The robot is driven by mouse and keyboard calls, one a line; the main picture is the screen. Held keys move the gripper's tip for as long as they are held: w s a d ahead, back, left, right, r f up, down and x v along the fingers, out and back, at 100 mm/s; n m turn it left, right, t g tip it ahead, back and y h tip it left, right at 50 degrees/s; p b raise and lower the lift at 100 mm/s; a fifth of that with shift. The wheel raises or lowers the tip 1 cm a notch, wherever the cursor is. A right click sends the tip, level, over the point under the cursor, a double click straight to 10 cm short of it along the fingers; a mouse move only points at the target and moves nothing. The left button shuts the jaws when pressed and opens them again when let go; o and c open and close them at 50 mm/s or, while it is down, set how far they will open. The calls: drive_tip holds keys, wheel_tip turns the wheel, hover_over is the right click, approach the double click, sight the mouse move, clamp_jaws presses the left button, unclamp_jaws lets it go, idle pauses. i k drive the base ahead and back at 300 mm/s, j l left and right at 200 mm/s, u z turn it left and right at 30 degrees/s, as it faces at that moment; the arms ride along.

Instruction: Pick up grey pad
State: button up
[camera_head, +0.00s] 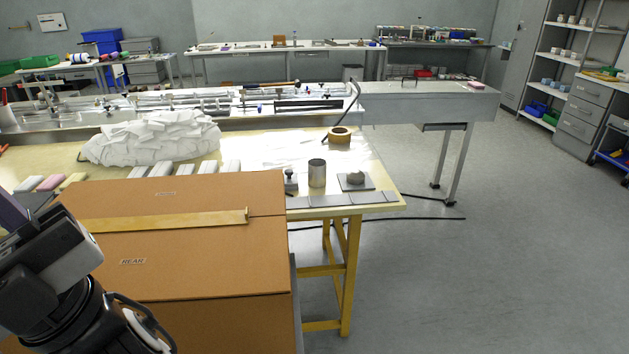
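Several flat grey pads (331,200) lie in a row along the front right edge of the yellow table (384,177), right of the cardboard box. Which one is the task's pad I cannot tell. My gripper (38,245) is at the lower left edge of the view, in front of the box and well left of the row of pads. Its fingertips are not clearly visible, so its opening does not show.
A large cardboard box (190,260) marked REAR fills the near left. Floor at right is mostly clear.

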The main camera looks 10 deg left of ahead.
sight(291, 182)
drive_tip(key=i+l+z, duration=0.2)
drive_tip(key=l+z, duration=0.15)
drive_tip(key=i+l+z, duration=0.3)
drive_tip(key=l, duration=0.2)
drive_tip(key=i+l, duration=0.35)
drive_tip(key=i+l+z, duration=0.1)
drive_tip(key=i+l, duration=0.2)
drive_tip(key=i, duration=0.3)
drive_tip(key=i+u, duration=0.55)
drive_tip(key=u, duration=0.15)
drive_tip(key=i+l+u, duration=0.15)
drive_tip(key=u, duration=0.2)
drive_tip(key=i+l+u, duration=0.1)
drive_tip(key=i+u, duration=0.15)
drive_tip(key=u, duration=0.15)
drive_tip(key=i+l+u, duration=0.15)
drive_tip(key=u, duration=0.3)
drive_tip(key=i+l+u, duration=0.25)
drive_tip(key=u, duration=0.15)
drive_tip(key=i+l+u, duration=0.15)
drive_tip(key=l+u, duration=0.15)
drive_tip(key=u, duration=0.15)
drive_tip(key=i+l+u, duration=0.1)
drive_tip(key=l+u, duration=0.3)
drive_tip(key=i+l+u, duration=0.2)
drive_tip(key=l+u, duration=0.25)
drive_tip(key=l, duration=0.15)
drive_tip(key=i+l, duration=0.25)
drive_tip(key=i, duration=0.15)
